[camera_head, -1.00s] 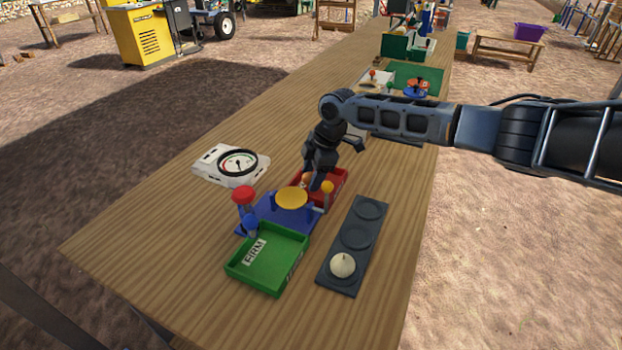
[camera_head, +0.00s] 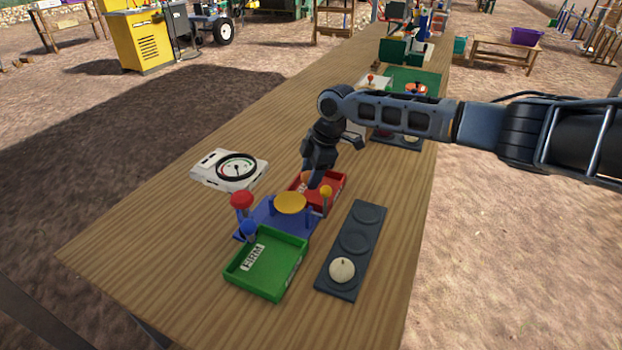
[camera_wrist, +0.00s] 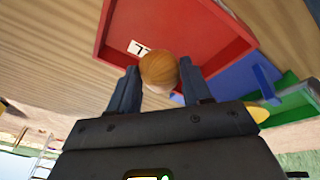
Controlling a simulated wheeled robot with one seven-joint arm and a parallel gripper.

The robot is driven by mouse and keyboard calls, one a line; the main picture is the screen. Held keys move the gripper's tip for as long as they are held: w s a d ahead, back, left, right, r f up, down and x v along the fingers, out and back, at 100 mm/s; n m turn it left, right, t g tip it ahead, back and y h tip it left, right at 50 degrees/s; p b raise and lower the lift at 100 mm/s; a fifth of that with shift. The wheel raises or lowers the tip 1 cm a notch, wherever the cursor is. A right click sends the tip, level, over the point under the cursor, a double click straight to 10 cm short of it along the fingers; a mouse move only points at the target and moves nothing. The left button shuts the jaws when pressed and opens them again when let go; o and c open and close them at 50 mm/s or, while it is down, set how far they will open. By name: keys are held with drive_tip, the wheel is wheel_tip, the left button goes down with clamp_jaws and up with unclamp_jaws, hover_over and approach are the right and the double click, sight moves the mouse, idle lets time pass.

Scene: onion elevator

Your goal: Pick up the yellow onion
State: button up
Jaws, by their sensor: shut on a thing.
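The yellow onion (camera_wrist: 159,69) is an orange-brown ball between the two fingers of my gripper (camera_wrist: 162,84) in the wrist view. The gripper is shut on it. In the head view my gripper (camera_head: 312,180) points down at the red tray (camera_head: 332,186), and the onion (camera_head: 307,177) shows only as a small orange patch beside the fingers. The red tray also fills the top of the wrist view (camera_wrist: 205,25), with a white label partly hidden by the onion. I cannot tell whether the onion touches the tray.
A green tray (camera_head: 270,285) labelled FIRM is in front. A dark holder (camera_head: 352,243) bears a white onion (camera_head: 342,270).

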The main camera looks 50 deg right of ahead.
drive_tip(key=v, duration=0.3)
drive_tip(key=shift+s+d, duration=0.25)
drive_tip(key=s+d+r, duration=0.4)
drive_tip(key=s+r, duration=0.2)
drive_tip(key=s, duration=0.3)
drive_tip(key=shift+s+r+b, duration=0.15)
drive_tip(key=shift+s+b, duration=0.05)
drive_tip(key=shift+b, duration=0.2)
drive_tip(key=shift+d, duration=0.1)
